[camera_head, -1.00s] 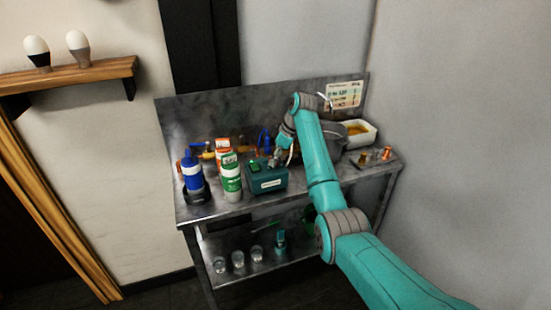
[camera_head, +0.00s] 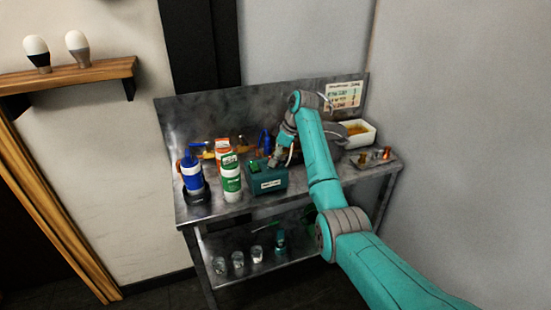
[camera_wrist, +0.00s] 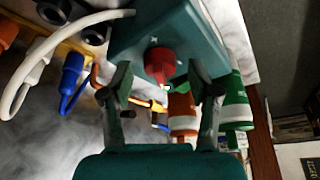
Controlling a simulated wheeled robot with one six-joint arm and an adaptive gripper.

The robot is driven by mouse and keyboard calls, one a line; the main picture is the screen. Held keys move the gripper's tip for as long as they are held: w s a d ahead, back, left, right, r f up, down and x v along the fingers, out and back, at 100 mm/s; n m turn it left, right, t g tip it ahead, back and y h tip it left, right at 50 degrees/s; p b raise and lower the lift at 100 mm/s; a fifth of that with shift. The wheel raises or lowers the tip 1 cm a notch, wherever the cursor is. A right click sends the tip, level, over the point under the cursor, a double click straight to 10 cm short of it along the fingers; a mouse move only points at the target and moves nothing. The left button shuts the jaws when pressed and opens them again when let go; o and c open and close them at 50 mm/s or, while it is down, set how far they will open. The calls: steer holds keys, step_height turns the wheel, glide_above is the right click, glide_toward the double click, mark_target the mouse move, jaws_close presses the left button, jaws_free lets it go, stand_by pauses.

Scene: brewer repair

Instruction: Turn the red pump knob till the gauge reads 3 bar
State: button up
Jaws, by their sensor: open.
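The red pump knob (camera_wrist: 160,64) sits on the face of a teal box (camera_wrist: 178,32) in the wrist view. The box (camera_head: 270,184) also shows on the steel bench in the head view, with a white label on its front. My gripper (camera_wrist: 159,78) is open, with one finger on each side of the knob. The fingers look apart from the knob, though depth is hard to judge. In the head view my gripper (camera_head: 276,160) is beside the box's top, and the knob cannot be made out there. I cannot make out a gauge or its reading in either view.
A blue bottle (camera_head: 192,178) and a green-and-white bottle (camera_head: 231,182) stand left of the box. A white tub (camera_head: 366,138) is at the back right. Several glasses stand on the lower shelf. A white hose (camera_wrist: 45,58) curves at the left in the wrist view.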

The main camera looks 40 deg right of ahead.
steer(key=v, duration=0.6)
steer(key=shift+r, duration=0.3)
steer(key=shift+s+d, duration=0.1)
steer(key=shift+s, duration=0.1)
